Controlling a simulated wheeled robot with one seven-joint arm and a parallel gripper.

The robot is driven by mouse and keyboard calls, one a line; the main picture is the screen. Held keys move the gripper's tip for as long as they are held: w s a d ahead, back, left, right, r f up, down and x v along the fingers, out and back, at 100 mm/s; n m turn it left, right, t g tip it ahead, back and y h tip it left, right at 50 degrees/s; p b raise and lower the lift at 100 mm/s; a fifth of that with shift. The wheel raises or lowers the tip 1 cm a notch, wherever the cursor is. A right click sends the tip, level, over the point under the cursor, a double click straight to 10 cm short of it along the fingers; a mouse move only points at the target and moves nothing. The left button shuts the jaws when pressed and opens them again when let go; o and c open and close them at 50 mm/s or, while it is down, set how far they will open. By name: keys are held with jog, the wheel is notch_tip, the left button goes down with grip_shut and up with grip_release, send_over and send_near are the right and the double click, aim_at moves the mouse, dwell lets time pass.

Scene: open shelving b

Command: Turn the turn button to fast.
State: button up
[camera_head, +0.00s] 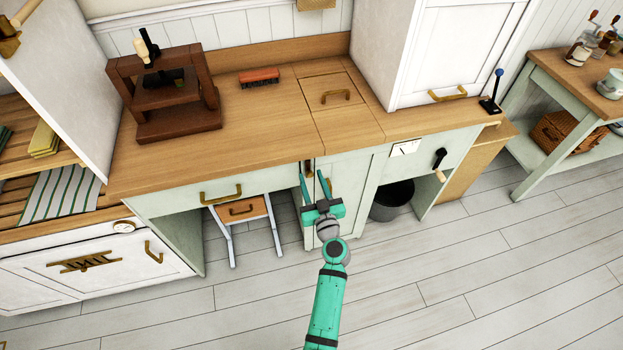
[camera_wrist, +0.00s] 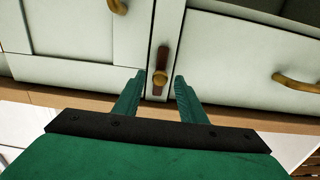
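The turn button is a small dark wooden bar (camera_wrist: 162,58) with a round brass knob, in the wrist view. It lies lengthwise along the narrow pale post between two panels, and does not clearly cross onto either panel. In the head view it shows as a small brown piece (camera_head: 308,167) just under the counter edge. My gripper (camera_wrist: 160,80) is open, with one finger on each side of the knob end. Whether a finger touches it I cannot tell. In the head view my gripper (camera_head: 311,177) reaches the cabinet front from below.
A cabinet door (camera_wrist: 88,32) with a brass handle is left of the post in the wrist view; a drawer front (camera_wrist: 235,50) is on the right. The wooden counter (camera_head: 240,115) juts above. A dark bin (camera_head: 393,202) and a stool (camera_head: 240,212) stand below it. The floor in front is clear.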

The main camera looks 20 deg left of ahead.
jog(key=shift+w+a, duration=0.15)
jog(key=shift+w, duration=0.15)
grip_shut()
